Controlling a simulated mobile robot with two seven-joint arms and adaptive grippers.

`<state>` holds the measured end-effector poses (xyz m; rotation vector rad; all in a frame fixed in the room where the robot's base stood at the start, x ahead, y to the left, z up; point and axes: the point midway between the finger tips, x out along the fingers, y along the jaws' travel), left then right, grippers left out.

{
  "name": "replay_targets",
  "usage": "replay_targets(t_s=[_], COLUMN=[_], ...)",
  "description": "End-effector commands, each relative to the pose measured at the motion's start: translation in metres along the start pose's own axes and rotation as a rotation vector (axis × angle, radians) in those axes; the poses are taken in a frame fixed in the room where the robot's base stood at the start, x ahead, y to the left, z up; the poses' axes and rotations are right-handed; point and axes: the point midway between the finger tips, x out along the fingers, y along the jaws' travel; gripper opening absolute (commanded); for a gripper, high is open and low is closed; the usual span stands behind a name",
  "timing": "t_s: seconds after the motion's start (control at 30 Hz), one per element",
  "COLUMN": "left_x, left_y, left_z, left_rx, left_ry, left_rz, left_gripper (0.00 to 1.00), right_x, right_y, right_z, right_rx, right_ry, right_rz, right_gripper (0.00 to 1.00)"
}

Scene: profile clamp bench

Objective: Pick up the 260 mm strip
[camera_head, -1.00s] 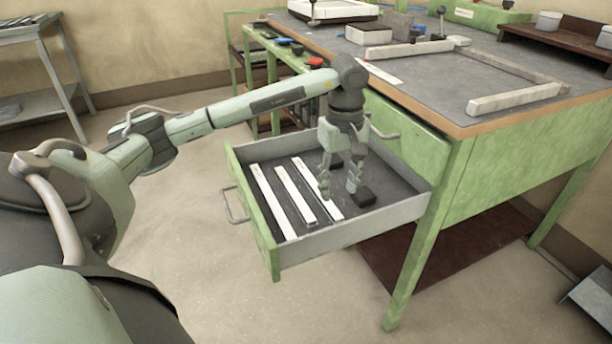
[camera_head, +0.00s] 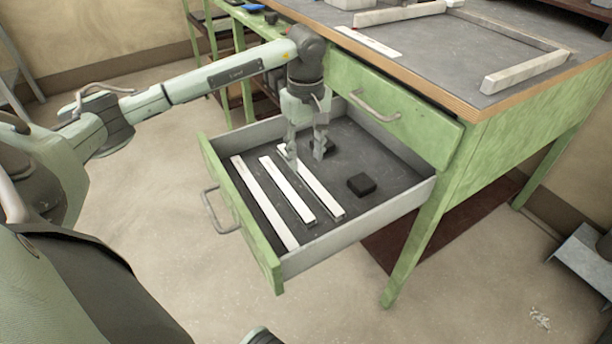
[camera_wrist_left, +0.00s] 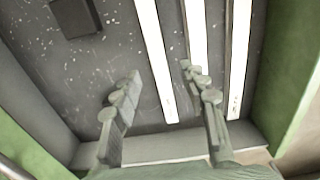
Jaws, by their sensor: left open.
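Three white strips lie side by side in the open drawer: a left strip (camera_head: 264,203), a middle strip (camera_head: 288,190) and a right strip (camera_head: 318,188). The middle one looks shortest; I cannot read which is 260 mm. My left gripper (camera_head: 306,157) is open and empty, pointing down over the far end of the right strip. In the left wrist view, the right strip (camera_wrist_left: 153,50) runs between the open fingers (camera_wrist_left: 162,88). The middle strip (camera_wrist_left: 196,30) is partly hidden by a finger, and the left strip (camera_wrist_left: 238,60) lies beyond it. My right gripper is out of view.
The drawer (camera_head: 365,218) has raised walls close around the strips. A black block (camera_head: 361,184) sits right of the strips; another (camera_head: 325,146) is partly behind my gripper. A closed drawer (camera_head: 385,105) is above. Another white strip (camera_head: 368,41) lies on the bench top.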

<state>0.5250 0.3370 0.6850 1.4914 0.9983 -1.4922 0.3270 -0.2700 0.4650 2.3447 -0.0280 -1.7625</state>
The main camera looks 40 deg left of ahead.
Motion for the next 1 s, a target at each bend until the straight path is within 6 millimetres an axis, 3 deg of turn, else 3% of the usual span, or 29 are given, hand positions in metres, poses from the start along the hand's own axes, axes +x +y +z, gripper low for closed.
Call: replay_targets(t_s=[0.3, 0.63, 1.0], left_x=[0.044, 0.051, 0.051], left_y=[0.001, 0.002, 0.002], left_z=[0.005, 0.005, 0.005], left_rx=[0.000, 0.000, 0.000], left_ry=[0.000, 0.001, 0.001], left_rz=[-0.001, 0.001, 0.001], left_gripper=[0.43, 0.43, 0.00], right_x=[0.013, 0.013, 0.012], right_y=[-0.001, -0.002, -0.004], right_z=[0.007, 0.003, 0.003], right_rx=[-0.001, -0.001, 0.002], right_ry=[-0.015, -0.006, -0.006], right_rz=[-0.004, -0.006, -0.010], right_gripper=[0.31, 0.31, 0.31])
